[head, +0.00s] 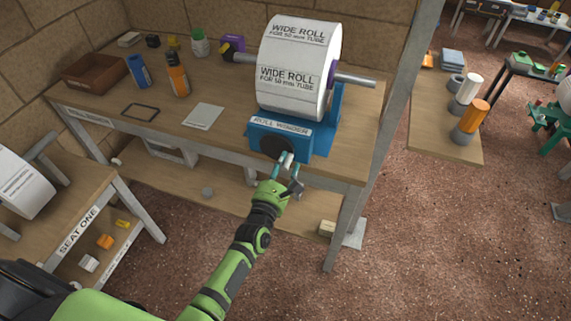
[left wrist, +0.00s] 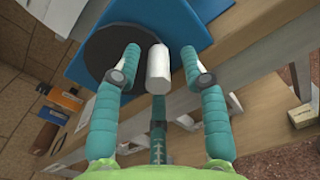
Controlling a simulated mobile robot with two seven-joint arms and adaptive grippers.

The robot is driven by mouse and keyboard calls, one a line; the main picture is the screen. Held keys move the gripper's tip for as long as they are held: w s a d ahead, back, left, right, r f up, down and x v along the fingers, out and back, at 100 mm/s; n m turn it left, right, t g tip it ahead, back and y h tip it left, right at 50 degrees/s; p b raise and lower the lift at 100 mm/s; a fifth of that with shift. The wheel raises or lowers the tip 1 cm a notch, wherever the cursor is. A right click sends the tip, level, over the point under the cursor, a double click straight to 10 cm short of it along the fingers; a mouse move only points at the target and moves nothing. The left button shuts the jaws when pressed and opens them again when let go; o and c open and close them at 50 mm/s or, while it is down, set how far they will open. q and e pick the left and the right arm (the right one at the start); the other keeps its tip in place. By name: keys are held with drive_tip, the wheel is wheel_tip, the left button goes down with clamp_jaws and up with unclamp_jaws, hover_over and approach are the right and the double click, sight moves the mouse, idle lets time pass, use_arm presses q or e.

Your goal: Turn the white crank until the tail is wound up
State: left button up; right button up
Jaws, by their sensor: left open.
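The white crank handle (left wrist: 158,68) sticks out from a dark round disc (left wrist: 108,48) on the blue roll winder (head: 308,137). My left gripper (head: 284,168) is at the front of the winder. In the left wrist view its teal fingers (left wrist: 160,62) stand one on each side of the handle, with gaps showing, so it is open. In the head view the handle (head: 287,158) shows small between the fingers. A wide white paper roll (head: 298,75) sits on the winder's shaft. I cannot make out a loose paper tail. My right gripper is not in view.
The wooden bench (head: 225,141) holds a grey card (head: 204,116), a black frame (head: 140,112), bottles and a brown tray (head: 94,72) left of the winder. A metal post (head: 397,100) stands to the right. Another paper roll (head: 22,184) is at lower left.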

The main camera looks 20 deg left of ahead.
use_arm(q)
drive_tip(key=shift+w, duration=0.2)
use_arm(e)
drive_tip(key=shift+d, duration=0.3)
use_arm(q)
clamp_jaws()
drive_tip(key=shift+f+m, duration=0.15)
drive_tip(key=shift+m, duration=0.15)
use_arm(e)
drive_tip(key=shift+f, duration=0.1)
